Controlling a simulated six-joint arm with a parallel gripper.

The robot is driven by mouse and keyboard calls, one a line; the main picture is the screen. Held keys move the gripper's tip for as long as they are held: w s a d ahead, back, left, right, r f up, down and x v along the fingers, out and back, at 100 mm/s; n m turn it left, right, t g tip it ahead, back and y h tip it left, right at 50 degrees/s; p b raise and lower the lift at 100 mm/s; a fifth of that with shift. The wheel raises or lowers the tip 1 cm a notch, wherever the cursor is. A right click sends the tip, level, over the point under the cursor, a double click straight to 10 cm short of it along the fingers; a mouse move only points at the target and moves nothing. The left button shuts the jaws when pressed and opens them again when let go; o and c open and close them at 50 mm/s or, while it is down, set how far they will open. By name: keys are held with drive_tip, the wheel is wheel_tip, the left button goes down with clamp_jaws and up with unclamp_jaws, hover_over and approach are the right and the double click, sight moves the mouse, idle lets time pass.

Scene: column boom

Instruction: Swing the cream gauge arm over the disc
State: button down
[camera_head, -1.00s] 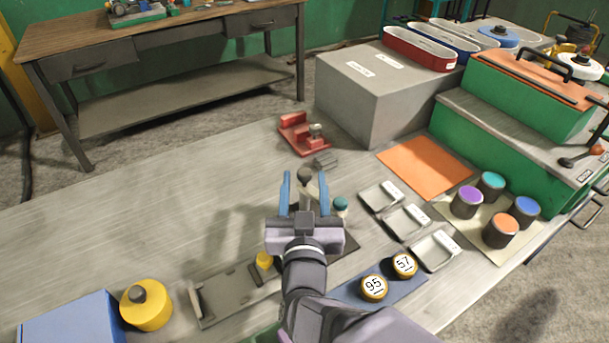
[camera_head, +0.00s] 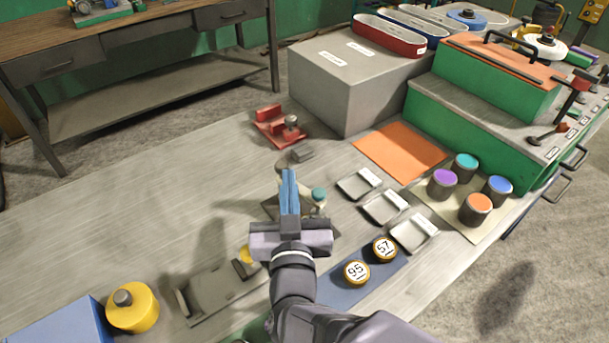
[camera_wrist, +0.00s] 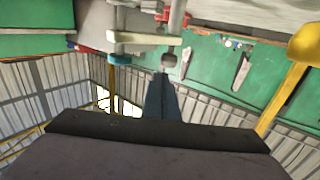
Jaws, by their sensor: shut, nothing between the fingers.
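My gripper (camera_head: 289,178) is shut, its blue fingers together and empty, over the middle of the bench. In the head view the fingers and wrist cover most of the gauge stand; a bit of cream (camera_head: 308,209) and a teal knob (camera_head: 318,194) show just right of the fingers. In the wrist view, the cream gauge arm (camera_wrist: 142,38) crosses ahead of the shut fingers (camera_wrist: 160,90), with a teal part at its left end and a grey knob (camera_wrist: 168,60) close to the fingertips. I cannot tell whether they touch. I cannot make out the disc.
A red fixture (camera_head: 278,128) stands behind, near a grey block (camera_head: 350,85). To the right are grey trays (camera_head: 384,207), an orange mat (camera_head: 400,150) and several colour-topped cans (camera_head: 474,209). Yellow discs marked 95 (camera_head: 356,272) and 57 (camera_head: 384,248) lie in front. The left bench is mostly clear.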

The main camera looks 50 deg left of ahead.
drive_tip(key=shift+t+h, duration=0.3)
drive_tip(key=shift+h, duration=0.3)
drive_tip(key=w+p, duration=0.1)
drive_tip(key=p, duration=0.1)
drive_tip(key=w+r+p, duration=0.1)
drive_tip(key=p, duration=0.1)
drive_tip(key=w+r+p, duration=0.1)
drive_tip(key=w+p, duration=0.1)
drive_tip(key=shift+d+r, duration=0.25)
drive_tip(key=shift+d, duration=0.1)
drive_tip(key=w+a+r+p, duration=0.4)
drive_tip(key=a+r+p, duration=0.3)
drive_tip(key=r, duration=0.2)
drive_tip(key=s+a+r+n+g+p, duration=0.1)
drive_tip(key=s+a+g+p, duration=0.1)
drive_tip(key=a+g, duration=0.35)
drive_tip(key=s+a+r+n+g+p, duration=0.1)
drive_tip(key=s+a+g, duration=0.15)
drive_tip(key=a, duration=0.55)
drive_tip(key=m+t+h, duration=0.1)
drive_tip(key=m+h, duration=1)
drive_tip(key=h, duration=0.2)
hover_over(309, 195)
drive_tip(key=w+a, duration=0.1)
drive_tip(key=w, duration=0.2)
wheel_tip(309, 195, down, 7)
drive_tip(key=shift+s+a+r, duration=0.15)
drive_tip(key=shift+s+a, duration=0.05)
drive_tip(key=shift+s, duration=0.05)
